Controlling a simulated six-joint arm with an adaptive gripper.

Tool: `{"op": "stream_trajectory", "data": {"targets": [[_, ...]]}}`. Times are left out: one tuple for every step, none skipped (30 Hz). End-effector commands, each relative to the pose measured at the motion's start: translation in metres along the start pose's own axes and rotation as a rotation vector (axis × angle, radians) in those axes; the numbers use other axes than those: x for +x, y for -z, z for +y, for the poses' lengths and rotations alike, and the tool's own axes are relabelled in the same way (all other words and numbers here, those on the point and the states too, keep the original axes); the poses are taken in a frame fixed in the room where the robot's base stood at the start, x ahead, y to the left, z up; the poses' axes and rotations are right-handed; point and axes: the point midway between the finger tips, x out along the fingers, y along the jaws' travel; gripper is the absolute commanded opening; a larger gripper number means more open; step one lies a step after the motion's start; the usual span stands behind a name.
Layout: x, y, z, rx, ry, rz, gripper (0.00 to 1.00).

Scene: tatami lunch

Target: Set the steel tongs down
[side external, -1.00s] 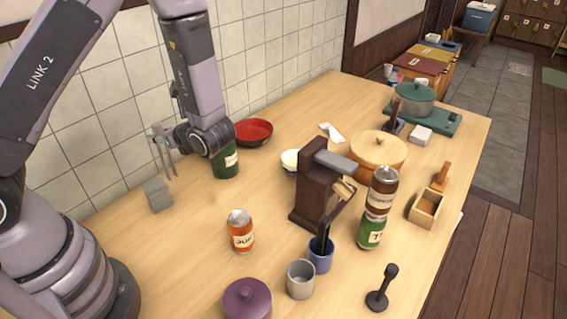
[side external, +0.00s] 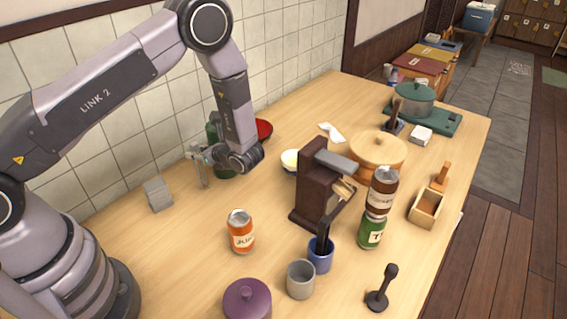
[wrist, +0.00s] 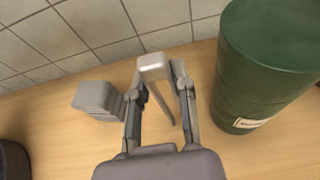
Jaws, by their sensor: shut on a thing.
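The steel tongs (side external: 203,174) hang upright below my gripper (side external: 199,152) in the side view, over the counter near the tiled wall. In the wrist view my gripper (wrist: 155,80) is shut on the tongs (wrist: 154,68), whose pale top end shows between the fingers and whose legs run down toward the wood. I cannot tell whether their lower tips touch the counter (side external: 190,225).
A green canister (wrist: 265,65) stands close on the right in the wrist view, partly hidden by my arm in the side view. A grey ridged block (side external: 157,194) stands to the left. An orange can (side external: 241,231) and a dark wooden stand (side external: 313,185) are nearer the camera.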

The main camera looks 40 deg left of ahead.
Motion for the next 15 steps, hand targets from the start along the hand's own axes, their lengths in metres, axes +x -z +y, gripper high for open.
{"op": "stream_trajectory", "data": {"targets": [[-0.0002, -0.0003, 0.0000, 0.000, 0.000, 0.000, 0.00], [-0.0002, -0.0003, 0.0000, 0.000, 0.000, 0.000, 0.00], [-0.0002, -0.0003, 0.0001, 0.000, 0.000, 0.000, 0.00], [-0.0001, 0.0000, 0.0001, 0.000, 0.000, 0.000, 0.00], [0.0001, 0.0005, 0.0002, 0.000, 0.000, 0.000, 0.00], [0.0006, 0.0016, 0.0002, 0.001, 0.000, 0.000, 0.00], [0.0009, 0.0025, 0.0002, 0.001, 0.000, 0.000, 0.00], [0.0009, 0.0025, 0.0001, 0.000, 0.000, 0.000, 0.25], [0.0008, 0.0023, 0.0001, 0.000, 0.000, 0.000, 0.30], [0.0008, 0.0023, 0.0001, 0.000, 0.000, 0.000, 0.34], [0.0008, 0.0022, 0.0002, 0.000, 0.000, 0.000, 0.38], [0.0008, 0.0022, 0.0002, 0.000, 0.000, 0.000, 0.43], [0.0008, 0.0022, 0.0002, 0.000, 0.000, 0.000, 0.47], [0.0008, 0.0022, 0.0002, 0.000, 0.000, 0.000, 0.48], [0.0008, 0.0022, 0.0002, 0.000, 0.000, 0.000, 0.48]]}}
